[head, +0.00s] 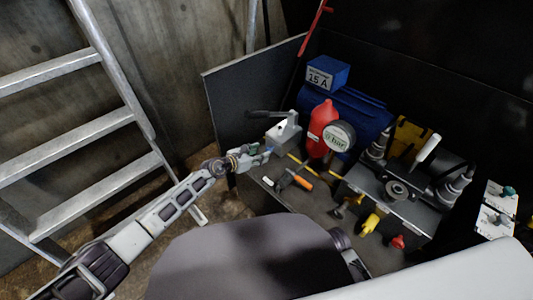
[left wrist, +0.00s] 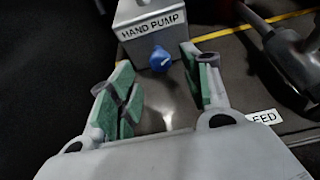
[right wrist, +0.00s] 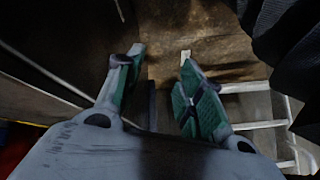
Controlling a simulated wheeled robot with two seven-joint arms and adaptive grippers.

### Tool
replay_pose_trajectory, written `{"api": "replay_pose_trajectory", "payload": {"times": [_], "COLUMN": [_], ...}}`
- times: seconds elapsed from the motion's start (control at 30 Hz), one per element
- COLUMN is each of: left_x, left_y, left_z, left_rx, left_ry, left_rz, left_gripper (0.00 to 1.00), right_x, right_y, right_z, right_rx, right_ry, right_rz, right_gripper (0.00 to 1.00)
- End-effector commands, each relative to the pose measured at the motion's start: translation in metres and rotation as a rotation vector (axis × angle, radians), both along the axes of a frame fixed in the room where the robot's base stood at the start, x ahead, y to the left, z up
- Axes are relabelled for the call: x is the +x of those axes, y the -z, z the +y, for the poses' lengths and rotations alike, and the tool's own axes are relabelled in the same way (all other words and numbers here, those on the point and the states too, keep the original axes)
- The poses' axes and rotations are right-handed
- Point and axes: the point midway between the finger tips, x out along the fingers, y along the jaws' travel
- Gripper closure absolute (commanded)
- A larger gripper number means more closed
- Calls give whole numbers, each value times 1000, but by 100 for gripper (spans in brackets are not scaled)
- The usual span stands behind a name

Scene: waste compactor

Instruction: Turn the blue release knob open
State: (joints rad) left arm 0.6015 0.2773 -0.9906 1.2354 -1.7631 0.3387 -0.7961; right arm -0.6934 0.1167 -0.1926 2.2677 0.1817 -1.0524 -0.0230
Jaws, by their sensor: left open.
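The blue release knob (left wrist: 160,59) sits on the front of the grey hand pump block (left wrist: 146,12), which is labelled HAND PUMP. In the left wrist view, the knob shows between and just beyond the fingertips of my left gripper (left wrist: 156,68). The gripper is open, with green pads on both sides and no visible contact with the knob. In the head view, my left gripper (head: 262,157) is at the front of the pump block (head: 284,134). My right gripper (right wrist: 162,66) is open and empty, away from the panel.
A red cylinder (head: 321,127) and a round gauge (head: 340,136) stand right of the pump. An orange-handled tool (head: 300,182) lies on the bench. A ladder (head: 75,140) stands at the left. A black pump lever (head: 266,114) sticks out left.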

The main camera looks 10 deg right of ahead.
Motion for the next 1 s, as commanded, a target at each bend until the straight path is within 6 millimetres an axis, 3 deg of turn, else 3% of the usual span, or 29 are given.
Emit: {"api": "replay_pose_trajectory", "payload": {"times": [0.5,1.0], "left_x": [21,26], "left_y": [17,20], "left_z": [-31,-40], "left_rx": [-1,0], "left_ry": [0,0], "left_rz": [-1,0], "left_gripper": [52,52], "right_x": [2,3], "right_y": [43,51], "right_z": [8,9], "right_rx": [64,79], "right_ry": [31,38], "right_rz": [-60,-76], "right_gripper": [62,62]}}
